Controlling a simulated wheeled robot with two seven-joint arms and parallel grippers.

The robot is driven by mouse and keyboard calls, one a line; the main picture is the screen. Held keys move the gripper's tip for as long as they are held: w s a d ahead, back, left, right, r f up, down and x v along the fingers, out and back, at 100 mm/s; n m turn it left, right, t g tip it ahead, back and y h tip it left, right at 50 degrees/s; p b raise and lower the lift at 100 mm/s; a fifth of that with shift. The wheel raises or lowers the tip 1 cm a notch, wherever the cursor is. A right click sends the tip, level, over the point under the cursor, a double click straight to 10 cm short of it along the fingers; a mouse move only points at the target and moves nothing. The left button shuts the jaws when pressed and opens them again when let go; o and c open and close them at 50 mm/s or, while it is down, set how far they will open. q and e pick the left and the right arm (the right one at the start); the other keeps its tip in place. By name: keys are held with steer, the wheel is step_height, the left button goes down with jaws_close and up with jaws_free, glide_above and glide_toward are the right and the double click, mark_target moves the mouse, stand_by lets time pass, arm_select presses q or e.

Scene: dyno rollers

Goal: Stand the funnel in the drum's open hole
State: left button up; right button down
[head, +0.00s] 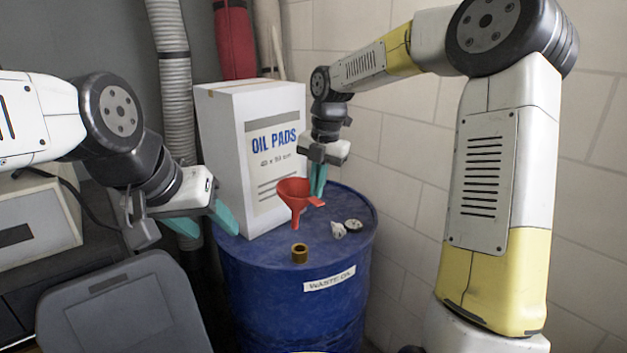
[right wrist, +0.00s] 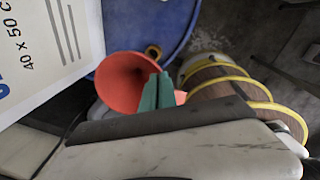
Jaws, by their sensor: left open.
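The red funnel (head: 294,189) is upright over the blue drum (head: 290,290), spout down and apart from the hole. The drum's open hole is a brass-coloured ring (head: 299,253) near the front of the lid, in front of the spout tip. My right gripper (head: 318,183) is shut on the funnel's side tab. In the right wrist view the funnel's wide mouth (right wrist: 125,82) sits beside the teal fingers (right wrist: 157,92), and the brass ring (right wrist: 153,52) shows beyond it. My left gripper (head: 203,219) is open and empty, left of the drum.
A white oil pads box (head: 225,150) stands on the back left of the lid. Small caps (head: 345,228) lie right of the ring. A grey container (head: 125,310) is at the lower left. A wall (head: 400,170) rises close behind the drum. The front of the lid is clear.

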step_height(320, 180, down, 9)
stand_by(1.0)
steer(key=shift+f, duration=0.15)
